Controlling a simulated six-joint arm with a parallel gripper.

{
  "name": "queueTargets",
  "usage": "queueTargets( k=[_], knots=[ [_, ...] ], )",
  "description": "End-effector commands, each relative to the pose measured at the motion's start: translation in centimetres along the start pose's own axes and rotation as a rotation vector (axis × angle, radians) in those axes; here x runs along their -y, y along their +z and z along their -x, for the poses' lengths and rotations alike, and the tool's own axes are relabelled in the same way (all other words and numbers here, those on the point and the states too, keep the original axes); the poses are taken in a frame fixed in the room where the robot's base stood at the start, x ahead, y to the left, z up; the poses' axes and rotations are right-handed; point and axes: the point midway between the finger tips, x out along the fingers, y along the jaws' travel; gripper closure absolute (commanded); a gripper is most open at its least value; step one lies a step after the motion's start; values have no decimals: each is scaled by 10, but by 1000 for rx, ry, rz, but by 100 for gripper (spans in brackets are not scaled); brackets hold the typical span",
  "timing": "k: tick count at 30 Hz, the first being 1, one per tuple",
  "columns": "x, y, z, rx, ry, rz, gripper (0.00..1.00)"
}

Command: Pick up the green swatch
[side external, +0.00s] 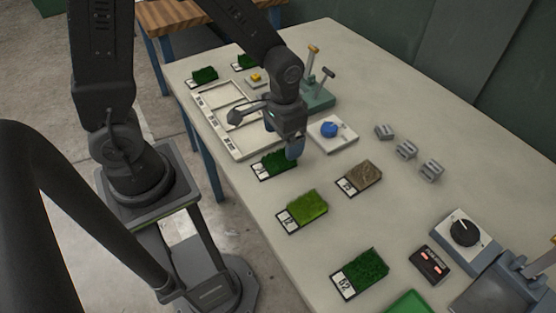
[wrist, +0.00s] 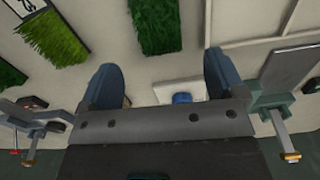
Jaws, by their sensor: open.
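Several green swatches with white number labels lie on the table. A dark green swatch (side external: 270,164) is closest to my gripper (side external: 294,149), which hangs over or beside its right end; part of it may be hidden. In the wrist view, a dark green swatch (wrist: 155,25) lies ahead of my gripper (wrist: 160,82), whose blue-grey fingers are spread with nothing between them. A lighter yellow-green swatch (side external: 306,209), labelled 12, lies nearer the front.
A brown swatch (side external: 362,175) lies right of my gripper. A white plate with a blue knob (side external: 329,130) stands close behind it. A white frame tray (side external: 225,93), a green stand (side external: 320,98) and grey blocks (side external: 406,149) are farther back. Dark green swatches (side external: 204,75) lie at the far end.

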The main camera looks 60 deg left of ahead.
Motion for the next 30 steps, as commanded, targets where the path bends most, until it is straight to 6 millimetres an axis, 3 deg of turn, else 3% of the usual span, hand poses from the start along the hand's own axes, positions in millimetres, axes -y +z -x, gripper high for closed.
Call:
queueTargets(
  k=[7, 15, 24, 30],
  knots=[
    [0, 1, -19, 3, 0, 0, 12],
    [-1, 2, -55, 3, -1, 0, 12],
    [0, 1, -61, -1, -1, 0, 12],
    [0, 1, -60, -1, -1, 0, 29]
  ],
)
